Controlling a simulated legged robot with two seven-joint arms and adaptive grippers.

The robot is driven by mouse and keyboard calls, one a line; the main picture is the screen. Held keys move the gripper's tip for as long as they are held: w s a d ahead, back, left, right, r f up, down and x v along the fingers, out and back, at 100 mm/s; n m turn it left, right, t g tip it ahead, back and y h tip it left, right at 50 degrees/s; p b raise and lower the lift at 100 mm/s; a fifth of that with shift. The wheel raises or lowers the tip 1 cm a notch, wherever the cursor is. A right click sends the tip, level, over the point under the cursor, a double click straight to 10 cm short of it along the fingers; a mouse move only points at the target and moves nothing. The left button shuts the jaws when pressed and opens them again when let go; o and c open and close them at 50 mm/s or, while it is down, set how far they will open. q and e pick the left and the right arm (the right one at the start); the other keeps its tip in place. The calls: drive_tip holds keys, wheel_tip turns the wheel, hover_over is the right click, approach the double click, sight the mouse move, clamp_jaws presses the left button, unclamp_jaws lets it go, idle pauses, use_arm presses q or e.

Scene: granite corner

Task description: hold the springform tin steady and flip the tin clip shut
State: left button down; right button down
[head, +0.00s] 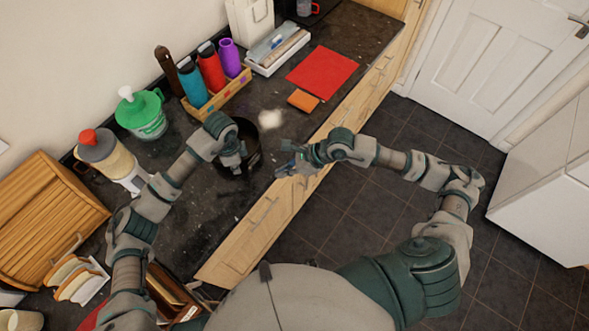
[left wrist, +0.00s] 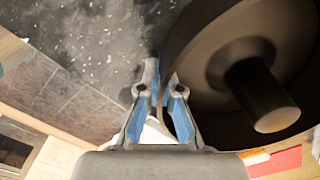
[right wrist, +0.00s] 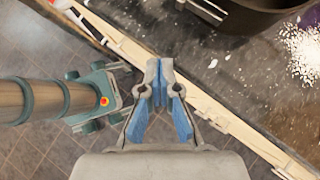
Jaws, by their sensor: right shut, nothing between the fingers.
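The springform tin (head: 254,161) is dark and round and stands on the granite worktop near its front edge. In the left wrist view the tin (left wrist: 210,35) shows a stubby post inside. My left gripper (head: 236,166) is at the tin; its fingers (left wrist: 161,88) close on the tin's wall, one on each side. My right gripper (head: 280,172) is shut and empty, to the right of the tin, over the worktop edge. In the right wrist view silvery bars, seemingly the tin clip (right wrist: 205,10), stick out from the tin (right wrist: 250,14), apart from my right fingertips (right wrist: 159,72).
A white powder heap (head: 271,120) lies behind the tin. An orange card (head: 303,100) and a red mat (head: 322,72) lie farther back. A bottle rack (head: 222,98), green-lidded tub (head: 141,115) and bread box (head: 48,210) line the wall side.

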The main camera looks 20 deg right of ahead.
drive_tip(key=s+d+r, duration=0.3)
drive_tip(key=s+r, duration=0.1)
drive_tip(key=r, duration=0.1)
idle(0.3)
use_arm(q)
drive_tip(key=c, duration=1.2)
unclamp_jaws()
drive_tip(key=shift+c, duration=0.2)
